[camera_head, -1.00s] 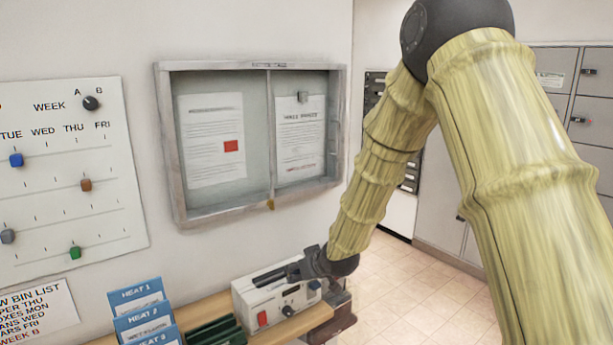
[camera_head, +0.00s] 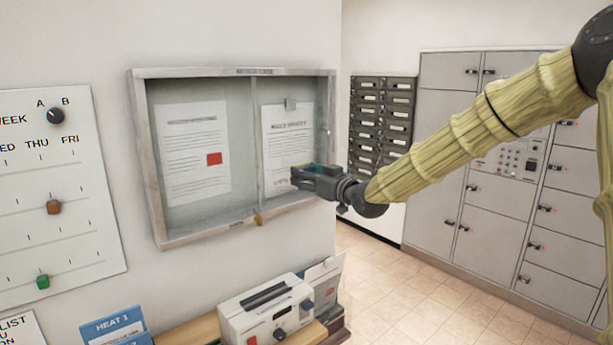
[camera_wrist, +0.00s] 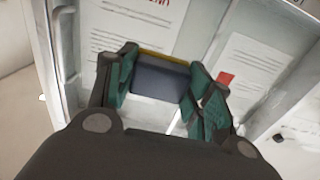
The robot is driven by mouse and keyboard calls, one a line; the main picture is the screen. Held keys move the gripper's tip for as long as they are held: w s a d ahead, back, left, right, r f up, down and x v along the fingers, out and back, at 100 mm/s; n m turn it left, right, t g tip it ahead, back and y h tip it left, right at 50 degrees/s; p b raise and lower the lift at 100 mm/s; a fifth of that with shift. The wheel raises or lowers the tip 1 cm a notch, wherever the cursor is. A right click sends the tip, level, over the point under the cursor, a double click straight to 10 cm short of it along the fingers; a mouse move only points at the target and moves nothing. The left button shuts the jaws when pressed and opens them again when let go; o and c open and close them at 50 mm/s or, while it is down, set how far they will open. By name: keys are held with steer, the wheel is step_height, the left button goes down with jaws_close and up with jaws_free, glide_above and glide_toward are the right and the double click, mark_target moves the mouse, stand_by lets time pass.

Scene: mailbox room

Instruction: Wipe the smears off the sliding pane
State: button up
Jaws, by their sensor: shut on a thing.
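A wall-mounted notice case (camera_head: 140,150) has a grey frame and glass front, with a vertical divider between its left and right halves. The right pane (camera_head: 296,95) covers a notice (camera_head: 287,135); I cannot tell smears from the glass's haze. My gripper (camera_head: 300,178) is in front of the lower part of that right half. In the wrist view, my gripper (camera_wrist: 158,88) is shut on a grey-blue block (camera_wrist: 160,82) with a yellow far edge, held between green finger pads. The block faces the case; whether it touches the glass is unclear.
Below stands a white device (camera_head: 268,312) on a wooden shelf, beside blue folders (camera_head: 117,327). A dial board (camera_head: 60,190) is at left. Mailboxes (camera_head: 383,112) and lockers (camera_head: 480,210) stand beyond open floor.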

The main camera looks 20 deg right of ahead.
mark_target(292, 164)
steer(key=shift+a+x, duration=0.25)
steer(key=shift+x, duration=1.25)
steer(key=shift+p+x, duration=0.3)
steer(key=shift+x, duration=1.2)
steer(key=shift+x, duration=1)
steer(key=shift+d+f, duration=0.1)
steer(key=shift+w+d+p, duration=0.15)
steer(key=shift+w+d, duration=0.1)
steer(key=shift+d, duration=0.65)
steer(key=shift+w+d+p, duration=0.15)
steer(key=shift+w+d, duration=0.15)
steer(key=shift+d, duration=0.55)
steer(key=shift+w+d, duration=0.1)
